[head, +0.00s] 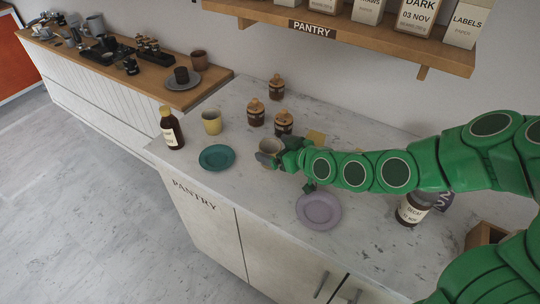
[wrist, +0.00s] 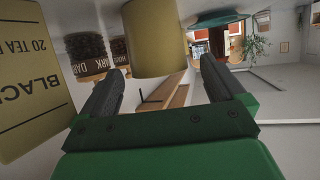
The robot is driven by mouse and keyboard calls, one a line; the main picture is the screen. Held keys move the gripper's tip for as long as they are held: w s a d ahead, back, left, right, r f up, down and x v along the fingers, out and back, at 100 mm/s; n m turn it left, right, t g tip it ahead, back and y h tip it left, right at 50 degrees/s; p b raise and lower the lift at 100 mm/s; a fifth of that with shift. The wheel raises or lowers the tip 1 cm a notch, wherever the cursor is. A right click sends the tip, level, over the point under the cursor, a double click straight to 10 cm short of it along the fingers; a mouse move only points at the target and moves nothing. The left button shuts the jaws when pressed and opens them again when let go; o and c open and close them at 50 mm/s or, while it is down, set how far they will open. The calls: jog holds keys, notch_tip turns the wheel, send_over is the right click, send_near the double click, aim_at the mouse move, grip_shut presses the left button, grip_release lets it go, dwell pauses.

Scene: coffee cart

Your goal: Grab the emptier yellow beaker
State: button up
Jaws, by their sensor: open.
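One yellow beaker (head: 211,122) stands upright on the counter, left of the jars and behind the green plate. A second, paler yellowish beaker (head: 271,146) stands right of that plate, at my gripper (head: 267,156), which partly hides it. In the wrist view, which is upside down, a yellow beaker (wrist: 155,38) is straight ahead, in line with the gap between my open fingers (wrist: 163,70). I cannot tell whether it is between the tips or just beyond them. My gripper holds nothing. How full each beaker is cannot be made out.
Brown jars (head: 256,112) stand close behind the gripper, and a yellow tea box (wrist: 32,80) is near it. The green plate (head: 216,158), a brown bottle (head: 171,129), a lilac plate (head: 318,210) and a decaf bottle (head: 412,208) are also on the counter.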

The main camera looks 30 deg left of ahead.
aim_at(263, 143)
jog(key=shift+x, duration=2.35)
jog(key=shift+r, duration=0.1)
jog(key=shift+c, duration=0.3)
jog(key=c, duration=1.1)
jog(key=shift+r, duration=0.25)
